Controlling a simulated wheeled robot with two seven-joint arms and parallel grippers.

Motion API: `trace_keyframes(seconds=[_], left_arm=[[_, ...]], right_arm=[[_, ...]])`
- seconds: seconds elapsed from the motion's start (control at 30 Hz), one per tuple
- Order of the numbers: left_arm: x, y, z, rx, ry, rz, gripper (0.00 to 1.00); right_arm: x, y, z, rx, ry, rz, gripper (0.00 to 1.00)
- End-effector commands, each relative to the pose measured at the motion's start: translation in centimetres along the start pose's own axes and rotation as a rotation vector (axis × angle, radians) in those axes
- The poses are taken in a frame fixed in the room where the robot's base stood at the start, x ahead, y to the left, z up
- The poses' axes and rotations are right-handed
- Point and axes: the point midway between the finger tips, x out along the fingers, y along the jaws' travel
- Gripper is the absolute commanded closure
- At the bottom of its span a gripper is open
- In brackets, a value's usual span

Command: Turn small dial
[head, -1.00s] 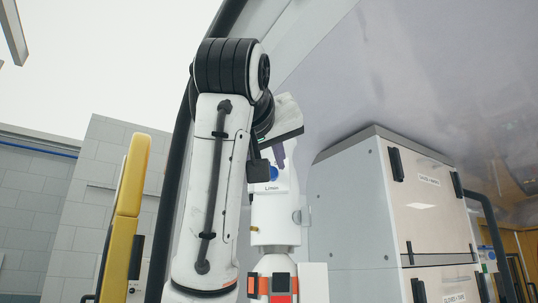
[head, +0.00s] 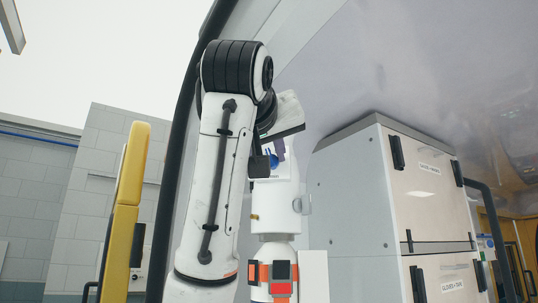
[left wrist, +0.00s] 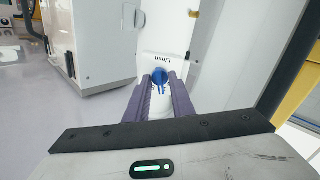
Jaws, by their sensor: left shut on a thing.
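The small dial is a blue round knob (head: 272,159) on the upper part of a white upright device (head: 273,200) in the head view. It also shows in the left wrist view (left wrist: 159,74), below the printed lettering. My left gripper (head: 278,150) has purple fingers that reach down to the knob. In the left wrist view its fingers (left wrist: 160,82) lie on either side of the knob and are shut on it. The fingers and wrist hide part of the knob in the head view. My right gripper is in neither view.
A grey and cream cabinet (head: 352,200) stands close to the right of the device. A yellow padded panel (head: 128,205) stands at the left. A red and grey strap holder (head: 274,278) is around the lower device. Grey floor (left wrist: 30,90) is open at the wrist view's left.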

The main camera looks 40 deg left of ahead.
Motion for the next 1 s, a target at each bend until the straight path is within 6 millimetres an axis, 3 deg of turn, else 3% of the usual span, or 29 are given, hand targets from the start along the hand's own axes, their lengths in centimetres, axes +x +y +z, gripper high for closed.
trace_keyframes(seconds=[0.27, 1.0], left_arm=[[0.0, 0.0, 0.1, 0.168, 0.000, 0.000, 1.00], [-0.1, 0.1, 0.0, 0.867, 0.002, 0.001, 1.00]], right_arm=[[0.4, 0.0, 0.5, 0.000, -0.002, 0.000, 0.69], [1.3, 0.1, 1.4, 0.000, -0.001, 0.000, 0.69]])
